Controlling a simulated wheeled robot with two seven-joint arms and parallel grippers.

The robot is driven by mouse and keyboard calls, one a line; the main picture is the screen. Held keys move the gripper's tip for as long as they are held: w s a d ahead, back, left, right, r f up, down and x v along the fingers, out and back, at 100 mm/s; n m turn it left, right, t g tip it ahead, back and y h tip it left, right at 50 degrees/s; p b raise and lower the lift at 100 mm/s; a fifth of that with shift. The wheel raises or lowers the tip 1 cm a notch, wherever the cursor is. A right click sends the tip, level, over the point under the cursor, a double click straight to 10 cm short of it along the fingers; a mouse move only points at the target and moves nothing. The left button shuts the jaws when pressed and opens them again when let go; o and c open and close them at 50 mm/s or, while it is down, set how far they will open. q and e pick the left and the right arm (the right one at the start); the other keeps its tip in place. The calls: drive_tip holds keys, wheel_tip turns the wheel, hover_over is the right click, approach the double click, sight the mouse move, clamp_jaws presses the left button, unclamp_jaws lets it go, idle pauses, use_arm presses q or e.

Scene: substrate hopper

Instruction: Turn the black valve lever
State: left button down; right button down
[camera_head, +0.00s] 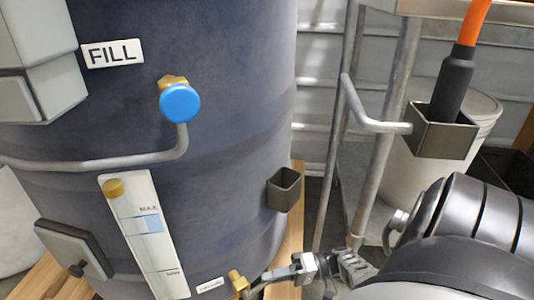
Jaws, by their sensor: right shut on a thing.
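A brass valve (238,282) sits low on the front of the dark blue tank (235,120), near the bottom edge of the view. The dark valve lever (268,280) reaches from it to the right. My right gripper (302,267) is at the outer end of the lever and is shut on it. The fingers hide part of that end, and the picture's lower edge cuts off the area below the valve. My right arm comes in from the lower right. My left gripper is not in view.
A blue knob (180,103) and a grey pipe (150,159) stick out above a level gauge (147,240). A small open holder (284,189) is on the tank's right side. To the right, a metal frame (386,120) carries a box (443,130) holding an orange-and-black tool (455,82).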

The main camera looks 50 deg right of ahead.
drive_tip(key=shift+a+f, duration=0.1)
drive_tip(key=shift+a, duration=0.25)
drive_tip(key=c, duration=1.5)
unclamp_jaws()
drive_tip(key=shift+o, duration=0.2)
drive_tip(key=shift+d, duration=0.2)
